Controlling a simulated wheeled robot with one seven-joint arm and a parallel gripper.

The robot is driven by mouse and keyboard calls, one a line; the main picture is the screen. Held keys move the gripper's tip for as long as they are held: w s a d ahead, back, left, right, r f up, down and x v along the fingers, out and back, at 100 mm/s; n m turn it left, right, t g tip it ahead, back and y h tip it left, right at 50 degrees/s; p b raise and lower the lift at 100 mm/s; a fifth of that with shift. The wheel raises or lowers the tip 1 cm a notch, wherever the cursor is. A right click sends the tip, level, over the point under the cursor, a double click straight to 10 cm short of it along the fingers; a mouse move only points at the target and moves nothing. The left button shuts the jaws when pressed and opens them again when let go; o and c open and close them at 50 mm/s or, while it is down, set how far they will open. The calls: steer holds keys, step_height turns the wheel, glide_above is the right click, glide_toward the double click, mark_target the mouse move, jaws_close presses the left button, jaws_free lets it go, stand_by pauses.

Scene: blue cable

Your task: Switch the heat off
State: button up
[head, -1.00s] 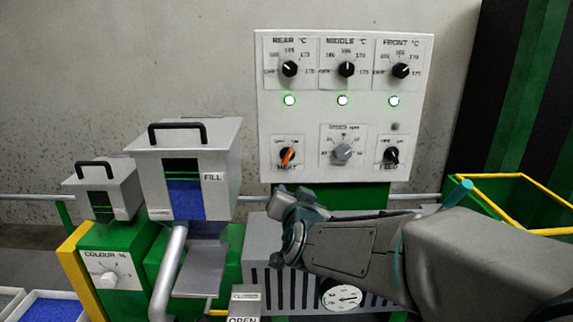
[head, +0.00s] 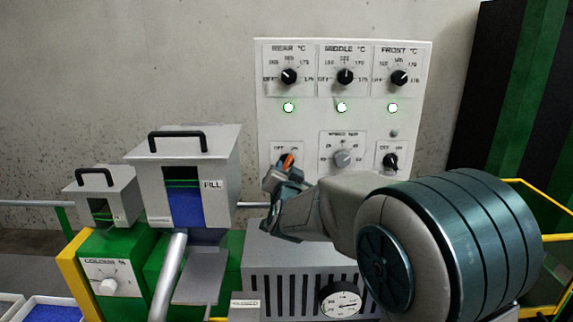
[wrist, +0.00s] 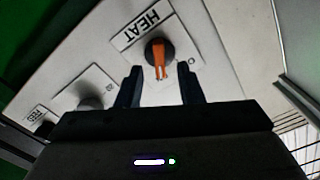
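The HEAT switch is a dark round knob with an orange pointer (head: 287,160), at the lower left of the white control panel (head: 265,130). In the head view its lower part and label are hidden behind my gripper (head: 284,174). In the wrist view the HEAT knob (wrist: 158,58) and its label (wrist: 141,25) show clearly. The two dark fingers of my gripper (wrist: 159,80) are apart, one on each side of the orange pointer, with nothing between them. I cannot tell whether they touch the knob.
Three black temperature knobs, including the middle one (head: 345,76), sit above green lit lamps (head: 341,107). A grey speed knob (head: 343,159) and the black feed knob (head: 390,161) are to the right. A grey hopper (head: 217,160) stands left; a gauge (head: 340,302) is below.

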mark_target(287, 165)
steer(key=shift+w, duration=1.8)
steer(key=shift+c, duration=0.3)
jaws_close()
steer(key=shift+a, duration=0.1)
